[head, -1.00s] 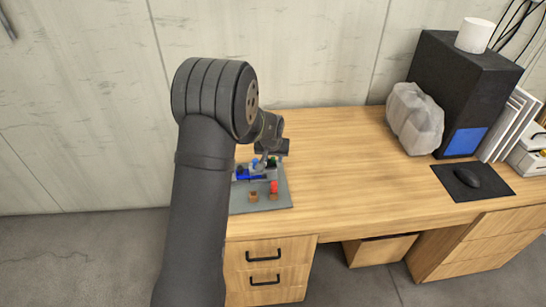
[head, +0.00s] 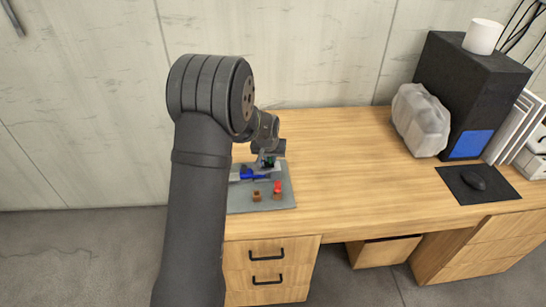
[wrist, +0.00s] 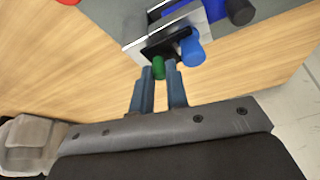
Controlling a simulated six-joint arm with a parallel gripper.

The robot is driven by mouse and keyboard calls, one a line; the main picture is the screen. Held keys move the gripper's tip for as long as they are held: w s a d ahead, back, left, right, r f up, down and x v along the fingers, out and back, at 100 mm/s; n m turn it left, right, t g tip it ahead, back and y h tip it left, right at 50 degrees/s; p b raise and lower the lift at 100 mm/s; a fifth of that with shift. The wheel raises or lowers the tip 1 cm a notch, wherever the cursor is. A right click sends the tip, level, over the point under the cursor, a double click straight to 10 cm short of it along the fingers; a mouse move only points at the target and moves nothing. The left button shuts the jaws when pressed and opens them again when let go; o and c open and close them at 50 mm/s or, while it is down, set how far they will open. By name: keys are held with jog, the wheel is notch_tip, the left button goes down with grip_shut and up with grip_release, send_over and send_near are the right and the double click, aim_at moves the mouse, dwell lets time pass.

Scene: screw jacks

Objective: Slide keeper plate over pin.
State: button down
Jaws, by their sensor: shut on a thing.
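My gripper (wrist: 158,68) is shut on a green knob (wrist: 158,69) in the wrist view. A thin black plate (wrist: 163,46), which looks like the keeper plate, lies just beyond the knob, against a silver-grey block (wrist: 190,20). A blue cylinder (wrist: 193,53) sticks out beside the plate, right of my fingers; it may be the pin. I cannot tell whether the plate is around it or only touches it. In the head view my gripper (head: 268,151) is over the mat's far part, near the blue part (head: 252,174). The plate is too small there to judge.
A grey mat (head: 245,208) lies on the wooden desk (head: 345,170). A red part (head: 277,187) and a brown block (head: 257,196) stand near its front edge. A black cylinder (wrist: 240,11) is beyond the block.

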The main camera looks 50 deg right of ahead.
jog(key=c, duration=1.4)
grip_release()
jog(key=shift+w+a, duration=0.1)
jog(key=shift+a, duration=0.05)
jog(key=shift+s+d, duration=0.2)
jog(key=shift+d, duration=0.05)
jog(key=shift+s+d, duration=0.75)
jog(key=shift+d, duration=0.05)
jog(key=shift+s+r, duration=0.15)
jog(key=shift+r, duration=0.45)
jog(key=v, duration=1.6)
jog(key=shift+r, duration=0.1)
